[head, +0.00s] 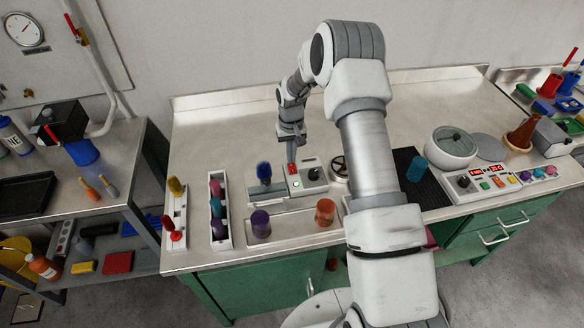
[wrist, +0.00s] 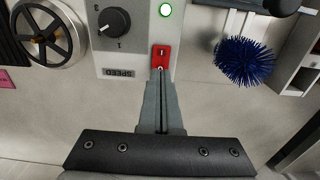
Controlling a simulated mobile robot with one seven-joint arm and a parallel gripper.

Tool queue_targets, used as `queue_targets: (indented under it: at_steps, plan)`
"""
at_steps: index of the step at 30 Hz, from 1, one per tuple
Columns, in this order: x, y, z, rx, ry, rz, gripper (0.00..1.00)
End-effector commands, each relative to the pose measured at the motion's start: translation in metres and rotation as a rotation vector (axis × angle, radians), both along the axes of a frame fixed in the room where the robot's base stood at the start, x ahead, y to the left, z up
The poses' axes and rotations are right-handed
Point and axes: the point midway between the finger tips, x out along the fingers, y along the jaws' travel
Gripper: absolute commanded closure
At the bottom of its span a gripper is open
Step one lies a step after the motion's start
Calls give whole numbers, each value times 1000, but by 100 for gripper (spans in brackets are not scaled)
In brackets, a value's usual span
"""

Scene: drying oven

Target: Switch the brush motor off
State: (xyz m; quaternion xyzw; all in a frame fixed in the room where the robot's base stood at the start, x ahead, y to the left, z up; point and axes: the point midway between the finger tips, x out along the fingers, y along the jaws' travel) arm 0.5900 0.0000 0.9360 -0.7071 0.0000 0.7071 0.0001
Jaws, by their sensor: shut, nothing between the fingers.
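The brush motor's control box (head: 311,183) is a pale unit on the bench, with a red rocker switch (head: 293,169), a black knob and a small lamp.
The speed knob (wrist: 113,20) and a spoked wheel (wrist: 45,32) lie to the left in the wrist view. In the head view, a rack of coloured bottles (head: 219,240) stands left of the brush, and purple (head: 260,224) and orange (head: 325,212) pieces stand in front.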

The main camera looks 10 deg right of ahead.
Motion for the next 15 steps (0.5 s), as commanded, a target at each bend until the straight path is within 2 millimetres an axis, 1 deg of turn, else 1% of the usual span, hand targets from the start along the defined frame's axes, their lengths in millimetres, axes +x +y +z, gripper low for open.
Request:
queue_targets:
  at_steps: [15]
  plan:
    - [0,0,-9,0,0,0,100]
